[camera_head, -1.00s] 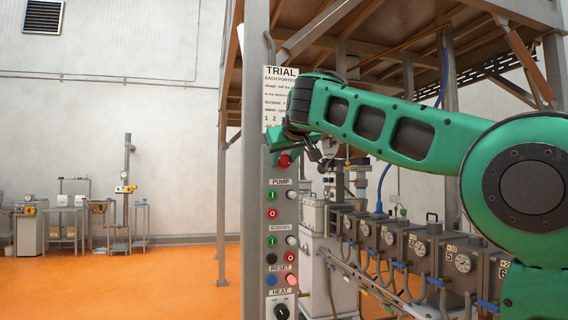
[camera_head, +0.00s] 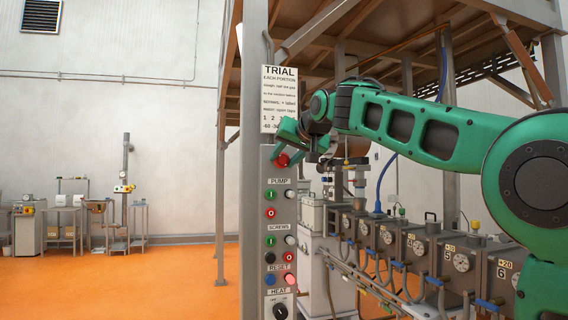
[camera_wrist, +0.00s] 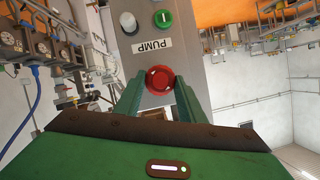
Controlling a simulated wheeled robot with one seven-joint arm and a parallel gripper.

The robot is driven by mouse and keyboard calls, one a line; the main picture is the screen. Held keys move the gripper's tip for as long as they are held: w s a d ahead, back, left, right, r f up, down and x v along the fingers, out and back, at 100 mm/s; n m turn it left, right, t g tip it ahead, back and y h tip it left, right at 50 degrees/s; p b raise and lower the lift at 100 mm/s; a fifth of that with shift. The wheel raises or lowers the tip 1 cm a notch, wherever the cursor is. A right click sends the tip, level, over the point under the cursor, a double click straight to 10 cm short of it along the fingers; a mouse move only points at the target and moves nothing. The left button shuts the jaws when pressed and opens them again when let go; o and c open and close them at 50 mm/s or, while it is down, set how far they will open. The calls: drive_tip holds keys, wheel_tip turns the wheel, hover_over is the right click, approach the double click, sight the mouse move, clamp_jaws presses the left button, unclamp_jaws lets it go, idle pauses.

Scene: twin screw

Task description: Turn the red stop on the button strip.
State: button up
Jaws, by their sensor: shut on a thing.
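The red stop (camera_head: 282,160) is a round mushroom button at the top of the grey button strip (camera_head: 280,215), above the PUMP label. In the wrist view the red stop (camera_wrist: 159,80) sits between the tips of my gripper's two green fingers. My gripper (camera_head: 285,150) is at the top of the strip in the head view, coming from the upper right. It is shut on the red stop, one finger on each side. In the wrist view the strip (camera_wrist: 190,62) appears upside down, with the PUMP label beyond the stop. The stop's underside is hidden.
Below the stop are several green, red, white, black and blue buttons and a black HEAT knob (camera_head: 281,311). A TRIAL sign (camera_head: 280,98) is above the strip. A grey post (camera_head: 252,180) stands left of it. Gauged machine units (camera_head: 420,250) and hoses lie to the right.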

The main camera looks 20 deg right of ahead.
drive_tip(key=shift+d+m, duration=0.2)
drive_tip(key=shift+m, duration=0.2)
idle(0.3)
drive_tip(key=o, duration=1)
drive_tip(key=shift+o, duration=0.2)
drive_tip(key=shift+y, duration=0.3)
drive_tip(key=v, duration=1)
drive_tip(key=shift+s, duration=0.25)
